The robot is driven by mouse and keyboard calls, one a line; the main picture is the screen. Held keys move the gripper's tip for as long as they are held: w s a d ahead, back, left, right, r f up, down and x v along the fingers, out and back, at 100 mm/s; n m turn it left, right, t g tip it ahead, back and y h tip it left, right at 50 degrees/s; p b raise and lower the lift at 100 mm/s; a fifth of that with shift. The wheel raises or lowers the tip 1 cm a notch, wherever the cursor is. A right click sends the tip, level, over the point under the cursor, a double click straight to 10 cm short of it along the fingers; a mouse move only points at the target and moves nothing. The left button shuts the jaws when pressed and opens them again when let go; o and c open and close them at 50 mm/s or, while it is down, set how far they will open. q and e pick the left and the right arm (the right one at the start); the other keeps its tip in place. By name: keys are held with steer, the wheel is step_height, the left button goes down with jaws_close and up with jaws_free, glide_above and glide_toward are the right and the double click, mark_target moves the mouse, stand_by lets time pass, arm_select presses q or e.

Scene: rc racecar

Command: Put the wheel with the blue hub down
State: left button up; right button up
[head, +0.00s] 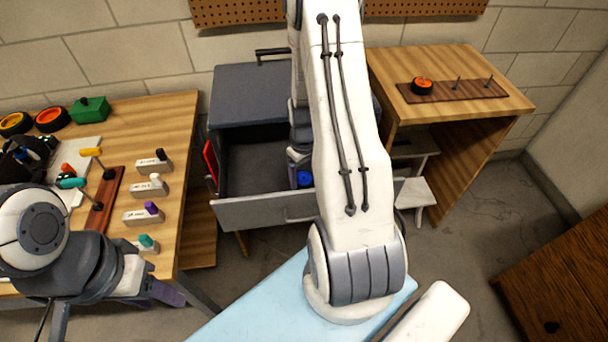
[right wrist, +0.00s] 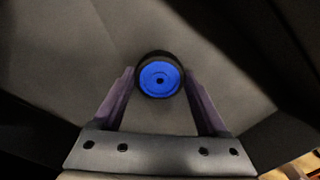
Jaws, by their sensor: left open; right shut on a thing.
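The wheel with the blue hub (right wrist: 160,80) is held between the purple fingers of my right gripper (right wrist: 158,75), which is shut on it. In the head view the blue hub (head: 304,179) shows low beside my right arm, inside or just above the open grey drawer (head: 262,212). I cannot tell whether the wheel touches the drawer floor. My right arm hides part of the drawer and most of that gripper. My left gripper (head: 168,291) is open by the front edge of the left wooden table, with only its purple fingers partly showing.
The left table (head: 180,130) carries orange-hubbed wheels (head: 52,118), a green box (head: 90,110) and several coloured-handled tools. The right table (head: 450,65) holds a board with pegs (head: 455,90) and an orange-hubbed wheel (head: 422,86). A red item (head: 211,160) stands at the drawer's left side.

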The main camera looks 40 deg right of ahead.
steer(key=shift+f, duration=0.2)
steer(key=o, duration=1.5)
steer(key=shift+c, duration=0.2)
